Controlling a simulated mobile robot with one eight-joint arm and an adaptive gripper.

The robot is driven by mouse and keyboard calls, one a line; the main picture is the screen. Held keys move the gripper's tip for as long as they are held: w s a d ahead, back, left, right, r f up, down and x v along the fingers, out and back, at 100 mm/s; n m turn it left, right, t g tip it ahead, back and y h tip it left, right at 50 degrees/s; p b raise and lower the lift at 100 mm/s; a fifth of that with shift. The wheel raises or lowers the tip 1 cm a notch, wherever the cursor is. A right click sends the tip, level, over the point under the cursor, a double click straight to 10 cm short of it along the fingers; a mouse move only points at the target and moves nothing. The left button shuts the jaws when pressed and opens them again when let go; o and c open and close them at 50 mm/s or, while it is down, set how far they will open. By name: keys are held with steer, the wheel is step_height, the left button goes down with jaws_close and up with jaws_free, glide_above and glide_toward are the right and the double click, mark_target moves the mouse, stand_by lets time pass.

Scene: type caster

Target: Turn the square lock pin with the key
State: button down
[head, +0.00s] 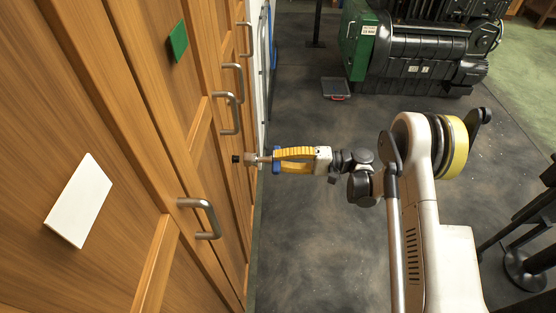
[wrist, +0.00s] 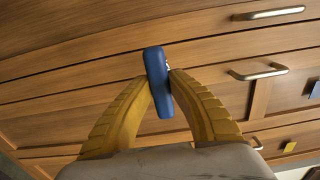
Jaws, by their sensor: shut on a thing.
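My gripper (head: 279,160) has yellow fingers shut on the key's blue handle (head: 276,168). In the wrist view the fingertips (wrist: 160,85) press on both sides of the blue handle (wrist: 156,72). A short metal shaft (head: 264,159) runs left from the handle toward the wooden cabinet front. At its left end a metal fitting (head: 250,159) and a small dark part (head: 236,159) show close to the cabinet. I cannot tell which of these belongs to the lock pin, or whether the key is seated on it. The wrist view hides the pin behind the handle.
The wooden cabinet (head: 140,130) fills the left side, with metal handles (head: 208,220) sticking out near my gripper. A white plate (head: 78,200) and a green plate (head: 178,41) are on its front. Green-and-black machinery (head: 420,55) stands at the back. The floor between is mostly clear.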

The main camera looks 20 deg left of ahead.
steer(key=shift+x, duration=1.4)
stand_by(0.4)
steer(key=m, duration=0.8)
steer(key=shift+a+r+m, duration=0.1)
steer(key=shift+m, duration=0.3)
steer(key=m, duration=0.4)
steer(key=shift+m, duration=0.3)
steer(key=m, duration=0.5)
steer(key=shift+w, duration=0.1)
steer(key=shift+v, duration=1.5)
